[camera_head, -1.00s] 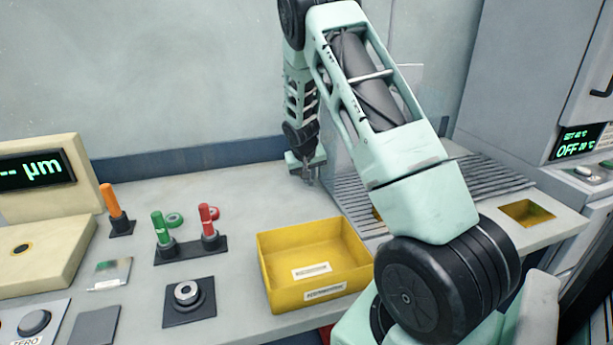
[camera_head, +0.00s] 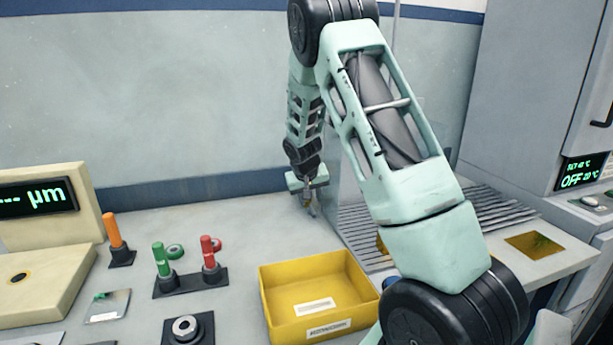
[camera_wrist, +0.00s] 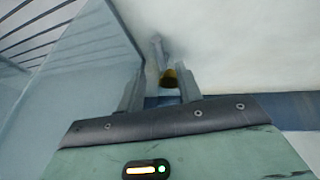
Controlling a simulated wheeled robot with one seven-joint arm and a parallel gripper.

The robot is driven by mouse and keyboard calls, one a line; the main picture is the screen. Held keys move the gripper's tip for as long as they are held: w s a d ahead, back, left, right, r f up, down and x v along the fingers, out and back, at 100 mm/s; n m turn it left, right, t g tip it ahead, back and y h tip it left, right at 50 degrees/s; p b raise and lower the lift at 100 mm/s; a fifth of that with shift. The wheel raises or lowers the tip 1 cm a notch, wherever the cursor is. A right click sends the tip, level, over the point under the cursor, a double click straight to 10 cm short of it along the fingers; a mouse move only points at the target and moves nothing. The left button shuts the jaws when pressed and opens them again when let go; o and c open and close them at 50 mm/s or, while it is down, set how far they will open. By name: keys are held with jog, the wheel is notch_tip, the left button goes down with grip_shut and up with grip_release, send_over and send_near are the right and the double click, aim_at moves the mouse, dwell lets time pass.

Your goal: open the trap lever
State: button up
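My gripper (camera_head: 307,197) is at the back of the bench, beside the left side of a clear panel (camera_head: 345,165). In the wrist view, my gripper's two fingers (camera_wrist: 160,92) stand apart. A thin grey part with a dark yellow piece (camera_wrist: 169,78) shows between and just beyond them. It may be the trap lever, but it is small and blurred. I cannot tell whether the fingers touch it. In the head view, the gripper and arm hide most of this spot.
A slatted grey rack (camera_head: 480,215) lies right of the panel, partly behind my arm. A yellow bin (camera_head: 285,318) stands in front. Green (camera_head: 160,262) and red (camera_head: 208,252) handles and an orange one (camera_head: 113,232) stand left. The bench between them and the gripper is clear.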

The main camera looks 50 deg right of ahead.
jog(key=b+v, duration=0.1)
jog(key=v, duration=1.1)
jog(key=shift+r, duration=0.2)
jog(key=shift+a, duration=0.1)
